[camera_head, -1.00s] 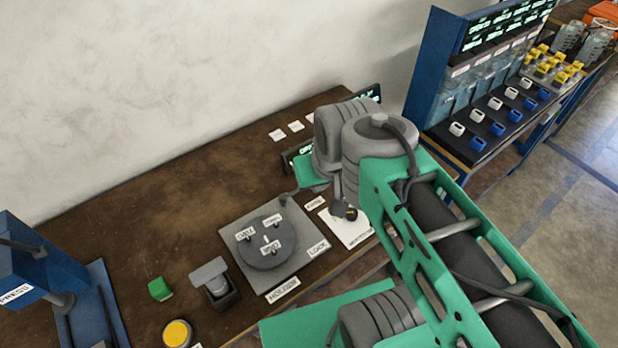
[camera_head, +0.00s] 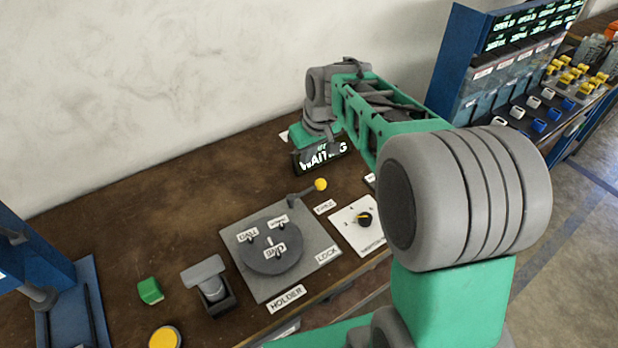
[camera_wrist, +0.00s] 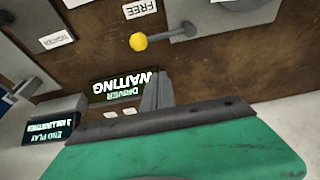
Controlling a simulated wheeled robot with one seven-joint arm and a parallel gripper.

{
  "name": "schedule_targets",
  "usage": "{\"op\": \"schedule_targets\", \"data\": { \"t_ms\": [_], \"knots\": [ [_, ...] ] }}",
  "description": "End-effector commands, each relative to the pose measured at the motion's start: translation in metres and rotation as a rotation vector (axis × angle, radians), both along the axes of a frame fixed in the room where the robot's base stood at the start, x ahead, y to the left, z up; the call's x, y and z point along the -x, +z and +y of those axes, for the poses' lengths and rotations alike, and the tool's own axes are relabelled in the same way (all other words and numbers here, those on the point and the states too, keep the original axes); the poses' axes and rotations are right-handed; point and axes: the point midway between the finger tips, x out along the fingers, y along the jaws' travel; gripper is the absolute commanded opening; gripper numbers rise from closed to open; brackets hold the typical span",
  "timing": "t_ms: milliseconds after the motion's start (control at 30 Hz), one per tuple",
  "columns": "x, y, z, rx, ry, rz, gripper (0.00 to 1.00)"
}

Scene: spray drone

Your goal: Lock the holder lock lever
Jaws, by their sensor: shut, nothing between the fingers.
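The holder lock lever (camera_head: 303,195) is a short grey arm with a yellow ball knob (camera_head: 320,184). It sits at the back right corner of the grey holder plate (camera_head: 300,284), beside the FREE label (camera_head: 325,207). The LOCK label (camera_head: 328,254) is at the plate's front right. The lever points right and slightly back, away from LOCK. In the wrist view the yellow knob (camera_wrist: 138,42) is ahead of my gripper (camera_wrist: 157,72), clearly apart from it. My gripper is shut and empty; its fingers are hard to make out in the head view.
A black display reading WAITING (camera_head: 322,158) stands close to my gripper behind the lever. A white dial card (camera_head: 345,231) lies right of the plate. A grey press-like block (camera_head: 208,287) stands left of it. The brown bench behind the plate is clear.

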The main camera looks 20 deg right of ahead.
Motion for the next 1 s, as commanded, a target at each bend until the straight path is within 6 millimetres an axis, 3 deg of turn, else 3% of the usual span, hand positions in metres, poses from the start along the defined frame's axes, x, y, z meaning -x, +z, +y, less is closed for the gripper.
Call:
{"op": "schedule_targets", "data": {
  "t_ms": [167, 533, 600, 733, 1000],
  "knots": [
    [-0.005, -0.021, 0.002, -0.001, 0.000, 0.005, 0.00],
    [-0.028, -0.096, 0.010, 0.000, -0.001, 0.004, 0.00],
    [-0.014, -0.086, 0.004, 0.001, -0.003, 0.000, 0.00],
    [0.002, -0.084, -0.001, 0.000, -0.003, -0.001, 0.00],
    [0.009, -0.086, -0.003, 0.000, -0.001, 0.000, 0.00]
  ]
}}
